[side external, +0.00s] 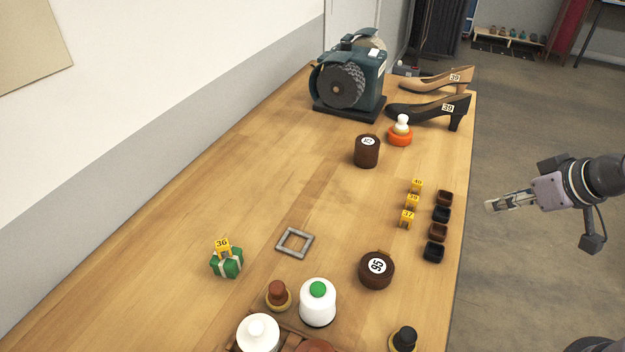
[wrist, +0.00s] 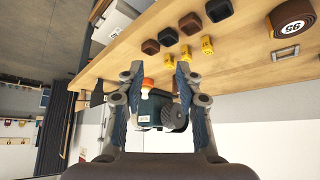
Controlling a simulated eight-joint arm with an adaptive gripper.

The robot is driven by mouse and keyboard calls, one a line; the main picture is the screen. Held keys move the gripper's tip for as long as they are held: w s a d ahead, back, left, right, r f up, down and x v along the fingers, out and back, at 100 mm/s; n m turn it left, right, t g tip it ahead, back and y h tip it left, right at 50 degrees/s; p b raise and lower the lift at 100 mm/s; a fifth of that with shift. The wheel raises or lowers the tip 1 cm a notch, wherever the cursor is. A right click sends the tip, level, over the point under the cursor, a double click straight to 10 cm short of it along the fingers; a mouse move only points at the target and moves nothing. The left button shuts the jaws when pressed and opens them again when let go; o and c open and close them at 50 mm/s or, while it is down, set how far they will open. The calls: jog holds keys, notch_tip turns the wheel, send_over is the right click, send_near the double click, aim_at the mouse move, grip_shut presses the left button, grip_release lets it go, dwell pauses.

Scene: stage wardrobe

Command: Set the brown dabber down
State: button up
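The brown dabber (side external: 278,291), with a brown knob on a tan-yellow base, stands upright in the side external view. It is at the far corner of a wooden tray (side external: 285,325), left of a white jar with a green top. I cannot tell how its base rests there. My gripper (side external: 490,206) is off the table's right edge, well away from the dabber. In the wrist view my gripper (wrist: 157,76) has its fingers spread with nothing held between them. The brown dabber does not show in the wrist view.
A grey square frame (side external: 295,243) lies on bare table. A green box (side external: 227,263) is left of it. The white jar (side external: 318,303), brown rolls (side external: 377,271), small cups (side external: 441,214), number tags, an orange dabber (side external: 400,138), a grinder (side external: 349,85) and shoes stand around.

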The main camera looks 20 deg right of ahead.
jog(key=w+a+r+m+g+y, duration=0.1)
jog(key=w+a+m+g+y, duration=0.3)
jog(key=a, duration=0.5)
jog(key=w+a+r+m+g+y, duration=0.1)
jog(key=w+a+m+g+y, duration=0.15)
jog(key=w+a, duration=0.55)
jog(key=m+g+y, duration=0.3)
jog(key=g, duration=0.6)
send_near(280, 282)
jog(key=shift+w+d+n, duration=0.15)
jog(key=shift+w+n, duration=0.05)
jog(key=shift+n, duration=0.05)
jog(key=shift+s+a+f+g, duration=0.25)
jog(key=shift+f+g, duration=0.1)
jog(key=shift+g, duration=0.1)
jog(key=x, duration=1)
jog(key=shift+a+f, duration=0.1)
jog(key=shift+a, duration=0.25)
jog(key=shift+c, duration=0.3)
grip_shut()
